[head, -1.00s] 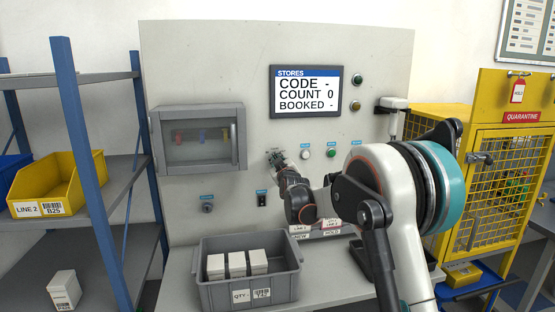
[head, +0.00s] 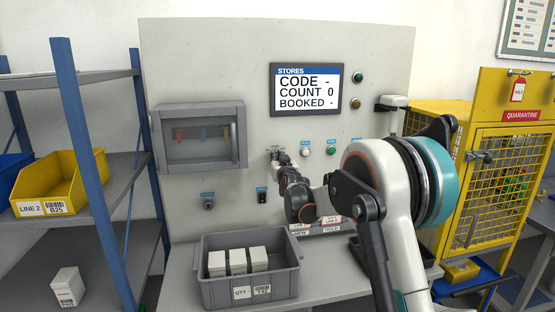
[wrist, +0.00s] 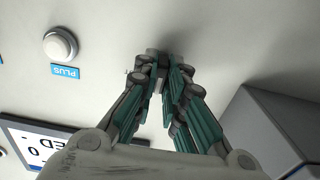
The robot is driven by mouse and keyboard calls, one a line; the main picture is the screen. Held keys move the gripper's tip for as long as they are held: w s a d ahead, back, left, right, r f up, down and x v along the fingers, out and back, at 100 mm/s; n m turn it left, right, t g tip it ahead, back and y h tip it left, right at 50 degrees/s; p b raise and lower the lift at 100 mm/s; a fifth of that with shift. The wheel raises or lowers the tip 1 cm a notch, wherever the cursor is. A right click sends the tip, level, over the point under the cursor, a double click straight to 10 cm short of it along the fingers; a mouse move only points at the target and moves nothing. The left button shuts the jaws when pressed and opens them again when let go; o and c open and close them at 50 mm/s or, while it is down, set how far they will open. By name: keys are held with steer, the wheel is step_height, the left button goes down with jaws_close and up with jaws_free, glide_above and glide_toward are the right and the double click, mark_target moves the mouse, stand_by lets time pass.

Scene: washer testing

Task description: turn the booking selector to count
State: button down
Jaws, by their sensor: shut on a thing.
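My gripper (head: 276,157) reaches the grey panel left of the white button. In the wrist view my gripper (wrist: 163,75) has its teal fingers closed together at the panel face, shut on a small grey knob that I take as the booking selector. The fingers hide most of it, and its label and pointing direction cannot be read. The stores screen (head: 306,90) reads CODE -, COUNT 0, BOOKED -.
A white button (head: 305,152) labelled PLUS in the wrist view and a green button (head: 331,151) sit right of my gripper. A cabinet (head: 199,136) is at left. A grey crate (head: 248,289) with white boxes stands below. A yellow cage (head: 485,190) stands at right.

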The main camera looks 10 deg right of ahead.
steer(key=shift+f, duration=0.1)
steer(key=c, duration=1.7)
jaws_free()
steer(key=shift+o, duration=0.2)
steer(key=shift+s, duration=0.1)
steer(key=s, duration=1.2)
